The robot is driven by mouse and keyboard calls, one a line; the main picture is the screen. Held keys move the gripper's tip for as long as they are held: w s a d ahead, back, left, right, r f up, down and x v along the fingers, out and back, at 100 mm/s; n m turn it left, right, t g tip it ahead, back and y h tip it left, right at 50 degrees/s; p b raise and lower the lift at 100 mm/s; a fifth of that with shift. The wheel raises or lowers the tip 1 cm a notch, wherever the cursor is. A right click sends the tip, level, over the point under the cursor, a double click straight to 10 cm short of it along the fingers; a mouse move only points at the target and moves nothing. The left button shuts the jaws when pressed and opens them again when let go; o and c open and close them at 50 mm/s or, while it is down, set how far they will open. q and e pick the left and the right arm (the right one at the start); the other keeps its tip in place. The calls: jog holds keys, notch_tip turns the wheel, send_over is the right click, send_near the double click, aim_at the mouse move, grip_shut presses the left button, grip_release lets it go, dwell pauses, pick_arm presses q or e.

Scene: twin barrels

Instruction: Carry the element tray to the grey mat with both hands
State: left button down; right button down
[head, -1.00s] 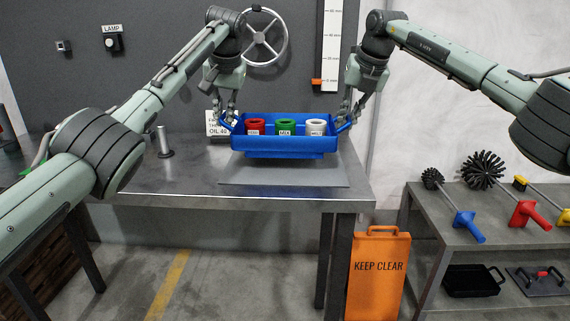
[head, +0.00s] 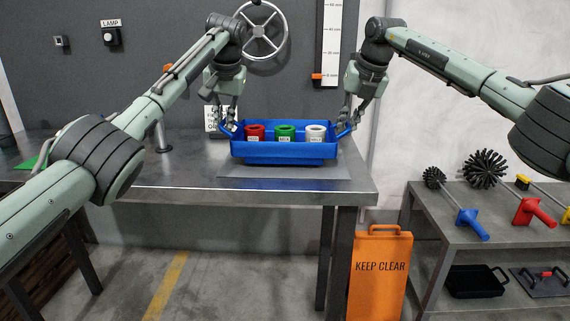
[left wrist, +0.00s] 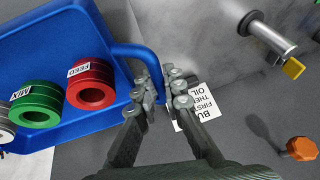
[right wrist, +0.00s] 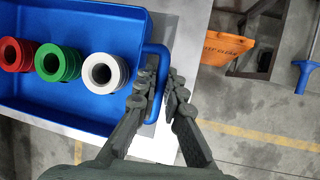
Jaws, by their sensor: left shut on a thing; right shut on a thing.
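The blue element tray (head: 284,153) is level over the grey mat (head: 284,173), very low on it or just above; I cannot tell whether it touches. In it stand a red ring (head: 255,132), a green ring (head: 286,132) and a white ring (head: 316,132), also in the right wrist view. My left gripper (head: 228,130) is shut on the tray's left handle (left wrist: 140,52). My right gripper (head: 345,128) is shut on the right handle (right wrist: 158,60). The mat's rear part is hidden behind the tray.
The metal bench (head: 200,180) is clear in front of the mat. A metal post (head: 162,138) and a sign (head: 210,119) stand left of the tray. An orange KEEP CLEAR stand (head: 379,275) is below the bench's right end. A shelf (head: 440,215) with brushes is right.

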pick_arm(q)
jog(key=shift+f+b, duration=0.45)
jog(key=shift+f, duration=0.05)
pick_arm(e)
jog(key=shift+a+f, duration=0.1)
jog(key=shift+f, duration=0.35)
pick_arm(q)
jog(key=c, duration=2)
grip_release()
jog(key=shift+f, duration=0.15)
jog(key=shift+c, duration=0.2)
pick_arm(e)
jog(key=c, duration=2)
grip_release()
jog(key=shift+f, duration=0.15)
jog(key=shift+c, duration=0.2)
pick_arm(q)
jog(key=o, duration=0.4)
jog(key=shift+s, duration=0.1)
pick_arm(e)
jog(key=o, duration=0.4)
jog(key=shift+s, duration=0.1)
pick_arm(q)
jog(key=v, duration=0.8)
pick_arm(e)
jog(key=v, duration=1.2)
